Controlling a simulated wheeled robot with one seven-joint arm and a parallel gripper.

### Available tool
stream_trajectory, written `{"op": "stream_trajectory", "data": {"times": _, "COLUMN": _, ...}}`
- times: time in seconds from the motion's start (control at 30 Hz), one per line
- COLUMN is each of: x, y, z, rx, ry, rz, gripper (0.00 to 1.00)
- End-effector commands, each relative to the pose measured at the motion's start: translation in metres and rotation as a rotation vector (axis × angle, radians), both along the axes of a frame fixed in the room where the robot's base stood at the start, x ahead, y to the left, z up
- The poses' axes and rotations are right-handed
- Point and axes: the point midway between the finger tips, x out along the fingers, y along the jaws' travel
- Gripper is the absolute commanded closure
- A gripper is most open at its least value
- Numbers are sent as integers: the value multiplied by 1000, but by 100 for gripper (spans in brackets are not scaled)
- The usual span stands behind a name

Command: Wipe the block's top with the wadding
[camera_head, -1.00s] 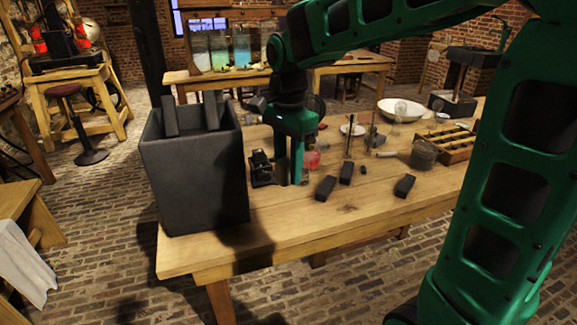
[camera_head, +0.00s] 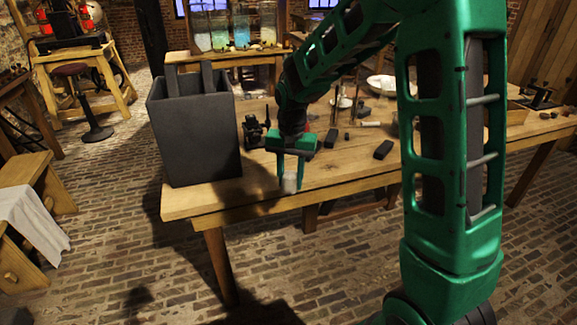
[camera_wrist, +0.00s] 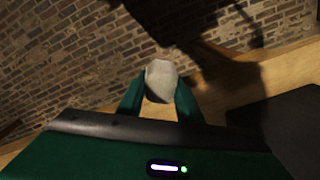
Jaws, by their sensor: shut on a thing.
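My gripper (camera_head: 290,180) is shut on a small pale wad, the wadding (camera_wrist: 161,80), which also shows between its fingers in the head view (camera_head: 289,184). It holds the wad by the table's front edge; whether the wad touches the wood is unclear. A large dark grey block-like box (camera_head: 198,140) stands at the table's left end, left of my gripper and apart from it. Two dark upright slabs rise from its top. Small dark blocks (camera_head: 383,150) (camera_head: 330,138) lie on the table behind and right of my gripper. I cannot tell which is the task's block.
The wooden table (camera_head: 245,203) has bare wood along its front edge. A small black device (camera_head: 253,131) stands between the box and my gripper. A white bowl (camera_head: 380,84) and thin upright rods stand farther back.

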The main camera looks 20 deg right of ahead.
Motion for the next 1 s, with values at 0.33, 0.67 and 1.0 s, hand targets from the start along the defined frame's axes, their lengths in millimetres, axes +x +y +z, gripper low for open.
{"op": "stream_trajectory", "data": {"times": 0.33, "x": 18, "y": -31, "z": -116, "rx": -8, "ry": 1, "rz": 462, "gripper": 89}}
{"op": "stream_trajectory", "data": {"times": 0.67, "x": 19, "y": -39, "z": -143, "rx": -13, "ry": -4, "rz": 590, "gripper": 89}}
{"op": "stream_trajectory", "data": {"times": 1.0, "x": 20, "y": -35, "z": -127, "rx": -11, "ry": -10, "rz": 532, "gripper": 89}}
